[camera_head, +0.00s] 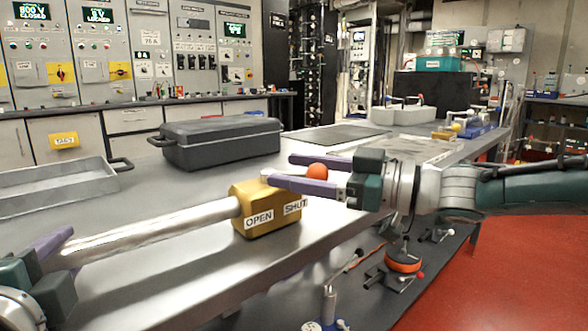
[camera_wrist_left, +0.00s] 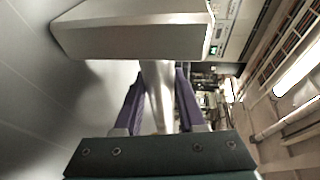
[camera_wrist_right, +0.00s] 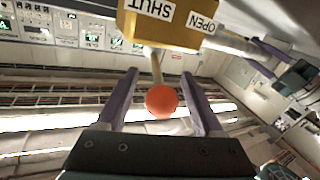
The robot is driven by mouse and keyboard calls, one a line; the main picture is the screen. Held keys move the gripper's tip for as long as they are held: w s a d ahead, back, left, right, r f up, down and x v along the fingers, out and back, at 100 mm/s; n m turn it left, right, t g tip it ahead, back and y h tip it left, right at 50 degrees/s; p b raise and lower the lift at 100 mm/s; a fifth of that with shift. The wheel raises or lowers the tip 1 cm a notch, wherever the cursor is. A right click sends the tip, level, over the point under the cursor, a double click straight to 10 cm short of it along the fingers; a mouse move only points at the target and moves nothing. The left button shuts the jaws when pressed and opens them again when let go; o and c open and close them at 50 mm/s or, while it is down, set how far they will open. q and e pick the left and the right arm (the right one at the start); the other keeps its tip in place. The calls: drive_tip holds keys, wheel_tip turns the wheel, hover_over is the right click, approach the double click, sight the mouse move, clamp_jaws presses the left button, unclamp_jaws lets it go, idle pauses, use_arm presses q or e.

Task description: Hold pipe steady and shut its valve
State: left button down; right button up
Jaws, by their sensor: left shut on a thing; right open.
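A silver pipe (camera_head: 150,226) runs from the lower left into a yellow valve body (camera_head: 262,222) with OPEN and SHUT labels. My left gripper (camera_head: 66,244) is shut on the pipe's left part. The pipe (camera_wrist_left: 158,92) also shows between its fingers in the left wrist view. A short lever with an orange ball knob (camera_head: 317,171) sticks out from the valve's top, on the SHUT label's side in the head view. My right gripper (camera_head: 270,170) is open, its fingers on either side of the knob (camera_wrist_right: 161,101). Contact with the knob cannot be told.
A dark grey case (camera_head: 220,142) and a grey tray (camera_head: 60,182) lie on the metal bench behind the pipe. A flat dark panel (camera_head: 340,135) lies farther back. Tools and an orange-based item (camera_head: 403,263) sit on a lower shelf beneath my right arm.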

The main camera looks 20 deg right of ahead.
drive_tip(key=shift+f, duration=0.1)
drive_tip(key=v, duration=1.2)
drive_tip(key=shift+w, duration=0.1)
drive_tip(key=shift+c, duration=0.3)
